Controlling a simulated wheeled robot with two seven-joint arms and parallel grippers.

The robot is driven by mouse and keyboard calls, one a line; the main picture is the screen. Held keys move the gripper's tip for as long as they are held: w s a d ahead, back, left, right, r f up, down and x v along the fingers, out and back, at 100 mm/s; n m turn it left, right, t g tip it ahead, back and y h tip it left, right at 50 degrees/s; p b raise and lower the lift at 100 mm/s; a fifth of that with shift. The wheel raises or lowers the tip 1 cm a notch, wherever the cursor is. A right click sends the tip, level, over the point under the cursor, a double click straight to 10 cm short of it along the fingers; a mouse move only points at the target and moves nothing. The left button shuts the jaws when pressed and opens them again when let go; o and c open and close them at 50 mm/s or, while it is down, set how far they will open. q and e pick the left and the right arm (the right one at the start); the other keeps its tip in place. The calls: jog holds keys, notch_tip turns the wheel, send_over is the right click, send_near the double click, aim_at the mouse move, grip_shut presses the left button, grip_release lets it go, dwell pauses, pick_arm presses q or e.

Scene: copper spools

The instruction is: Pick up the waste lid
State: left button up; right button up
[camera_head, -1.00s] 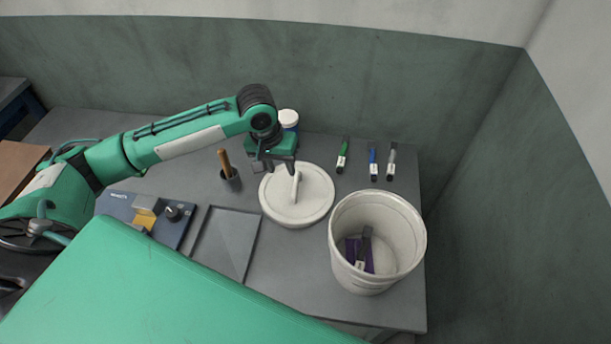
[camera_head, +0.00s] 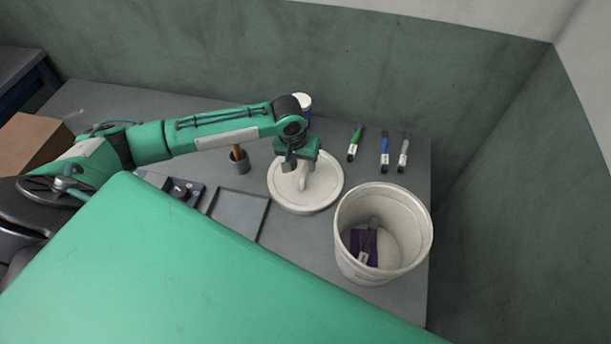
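The waste lid (camera_head: 313,198) is a round white disc with a raised bar handle (camera_head: 302,181), lying flat on the grey table. My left gripper (camera_head: 299,168) is over the far part of the lid, close to the far end of the handle. Its fingers look spread apart, with nothing seen between them. I cannot tell whether a finger touches the handle. The white waste bin (camera_head: 352,258) stands open to the right of the lid, with dark and purple items inside. My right gripper is not in view.
A green marker (camera_head: 355,143), a blue marker (camera_head: 385,152) and a grey marker (camera_head: 403,153) lie at the back right. A dark cup (camera_head: 240,167) and a shallow grey tray (camera_head: 241,213) are left of the lid. A white-capped jar (camera_head: 304,103) stands behind my gripper.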

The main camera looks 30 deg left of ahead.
aim_at(305, 167)
pick_arm(q)
jog(key=f, duration=0.2)
jog(key=w+f, duration=0.1)
jog(key=shift+d+f, duration=0.35)
jog(key=shift+s, duration=0.1)
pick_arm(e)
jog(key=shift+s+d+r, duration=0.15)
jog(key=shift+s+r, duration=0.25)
pick_arm(q)
grip_shut()
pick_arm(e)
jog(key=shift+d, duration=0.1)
pick_arm(q)
jog(key=shift+r, duration=0.1)
